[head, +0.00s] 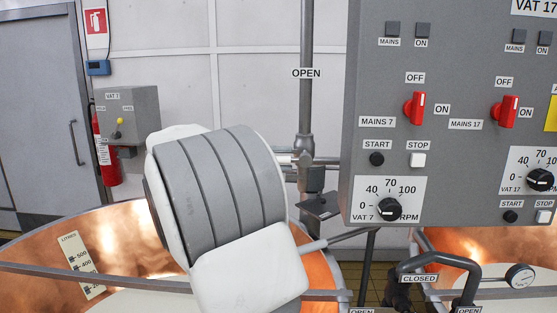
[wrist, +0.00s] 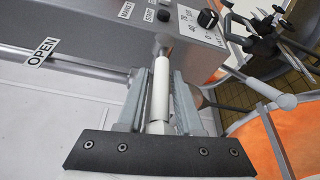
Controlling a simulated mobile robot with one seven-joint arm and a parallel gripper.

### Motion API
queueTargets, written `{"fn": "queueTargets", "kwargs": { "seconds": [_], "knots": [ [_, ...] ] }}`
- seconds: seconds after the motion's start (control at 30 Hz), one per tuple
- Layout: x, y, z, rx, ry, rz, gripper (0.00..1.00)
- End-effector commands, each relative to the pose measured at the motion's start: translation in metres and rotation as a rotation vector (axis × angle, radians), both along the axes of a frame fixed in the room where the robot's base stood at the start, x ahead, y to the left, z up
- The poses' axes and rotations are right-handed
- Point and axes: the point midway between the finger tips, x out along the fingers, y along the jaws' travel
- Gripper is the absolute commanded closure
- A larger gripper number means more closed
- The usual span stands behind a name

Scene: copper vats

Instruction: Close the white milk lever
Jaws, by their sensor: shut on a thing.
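The white milk lever (wrist: 160,88) lies lengthwise between the two grey fingers of my gripper (wrist: 164,76) in the wrist view. The fingers are shut on it, one along each side. In the head view, the pale lever end (head: 284,158) shows just right of my arm, sticking out sideways from the vertical grey pipe (head: 307,110). My arm hides most of the gripper there. An OPEN label (head: 306,73) is on the pipe above the lever, and it also shows in the wrist view (wrist: 42,52).
A grey control panel (head: 455,60) with red switches and dials stands close right of the pipe. A wall box (head: 128,105) and fire extinguisher (head: 106,160) are behind.

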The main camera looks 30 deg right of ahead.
Motion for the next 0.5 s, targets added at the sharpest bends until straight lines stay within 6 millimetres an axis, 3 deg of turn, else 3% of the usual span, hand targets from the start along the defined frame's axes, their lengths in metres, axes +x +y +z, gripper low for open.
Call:
{"fn": "queueTargets", "kwargs": {
  "seconds": [0.3,0.33,0.4,0.5],
  "knots": [
    [0.0,0.0,-0.0033,0.002,0.007,-0.002,1.0],
    [0.0,0.0,-0.0034,0.002,0.007,-0.002,0.62],
    [0.0,0.0,-0.0032,0.002,0.007,-0.002,0.49],
    [0.0,-0.0001,-0.0027,0.002,0.005,-0.002,0.49]
  ]
}}
